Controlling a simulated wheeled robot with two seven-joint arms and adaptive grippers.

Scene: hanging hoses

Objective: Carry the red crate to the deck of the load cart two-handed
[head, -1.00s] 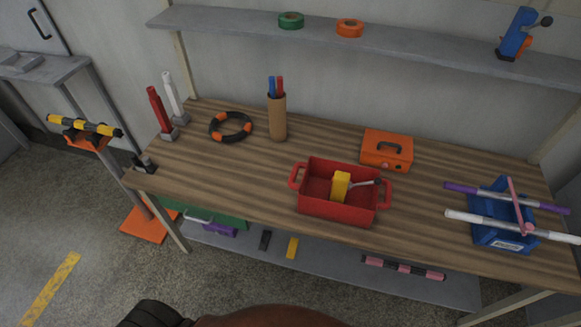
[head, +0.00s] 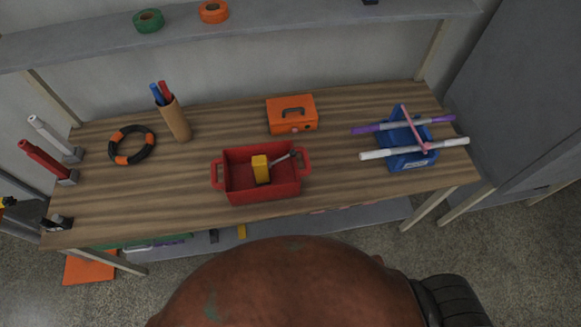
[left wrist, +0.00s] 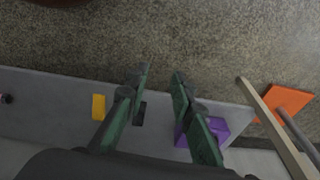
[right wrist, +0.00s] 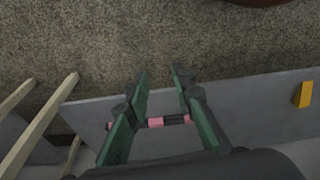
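The red crate (head: 262,186) sits upright on the wooden workbench (head: 330,179), near its front edge, with a handle at its left and right ends. A yellow block-like item with a grey shaft (head: 261,168) lies inside it. My left gripper (left wrist: 161,70) is open and empty in the left wrist view, with floor and a lower shelf beyond it. My right gripper (right wrist: 160,72) is open and empty in the right wrist view, over the same kind of scene. Neither gripper shows in the head view. I cannot see the load cart for certain.
An orange toolbox (head: 291,114) stands behind the crate. A blue bin (head: 409,158) with rods across it stands at the right, and a black-orange ring (head: 132,145) and a brown cup (head: 174,121) at the left. A grey lower shelf (head: 330,222) runs beneath the bench.

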